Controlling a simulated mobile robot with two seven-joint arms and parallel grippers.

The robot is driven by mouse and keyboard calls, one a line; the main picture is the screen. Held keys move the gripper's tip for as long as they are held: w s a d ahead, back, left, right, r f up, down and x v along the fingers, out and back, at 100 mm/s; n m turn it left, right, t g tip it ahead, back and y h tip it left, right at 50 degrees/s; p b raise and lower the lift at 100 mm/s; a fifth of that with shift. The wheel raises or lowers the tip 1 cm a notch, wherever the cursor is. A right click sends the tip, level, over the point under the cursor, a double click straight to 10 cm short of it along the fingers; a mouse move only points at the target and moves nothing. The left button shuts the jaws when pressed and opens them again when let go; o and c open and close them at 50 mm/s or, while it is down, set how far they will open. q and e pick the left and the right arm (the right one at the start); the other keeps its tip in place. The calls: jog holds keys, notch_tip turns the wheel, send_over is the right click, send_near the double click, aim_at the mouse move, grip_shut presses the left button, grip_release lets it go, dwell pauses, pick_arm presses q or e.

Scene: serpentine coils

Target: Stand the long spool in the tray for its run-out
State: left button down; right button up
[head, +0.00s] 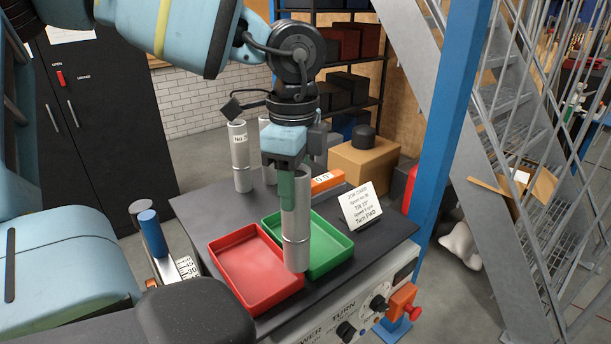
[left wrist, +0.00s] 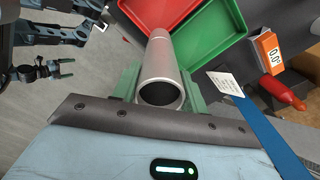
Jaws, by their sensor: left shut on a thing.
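My left gripper (head: 287,185) is shut on a long silver spool (head: 296,235), a hollow tube held roughly upright. In the left wrist view the spool (left wrist: 160,65) sits between the green fingers, its open end facing the camera. Its lower end overlaps the adjoining walls of the red tray (head: 231,240) and the green tray (head: 343,240). It looks held above them; contact cannot be told. My right gripper (left wrist: 55,72) shows small at the left of the left wrist view, its fingers apart and empty.
Other silver spools stand behind, one labelled (head: 240,160). A white printed card (head: 361,206) and an orange display (head: 326,182) stand near the green tray. A blue post (head: 447,110) rises at right. A blue-topped cylinder (head: 152,232) stands left of the red tray.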

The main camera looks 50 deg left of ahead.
pick_arm(q)
jog(key=w+a, duration=0.6)
jog(key=w, duration=0.1)
jog(key=shift+w+f+b, duration=0.35)
jog(key=shift+f+b, duration=0.05)
jog(key=shift+b, duration=0.05)
pick_arm(e)
jog(key=shift+s+f, duration=0.2)
jog(key=shift+f, duration=0.35)
pick_arm(q)
jog(key=shift+w+a+f+b, duration=0.15)
jog(key=shift+w+f, duration=0.05)
jog(key=shift+f, duration=0.7)
jog(key=shift+w+a+f+b, duration=0.15)
jog(key=shift+f, duration=0.7)
pick_arm(e)
jog(key=shift+s+a+f, duration=0.1)
jog(key=shift+s+f, duration=0.15)
jog(key=shift+f, duration=0.1)
pick_arm(q)
jog(key=shift+f, duration=0.2)
jog(key=c, duration=0.8)
grip_release()
pick_arm(e)
jog(key=shift+f, duration=0.15)
pick_arm(q)
jog(key=shift+o, duration=0.2)
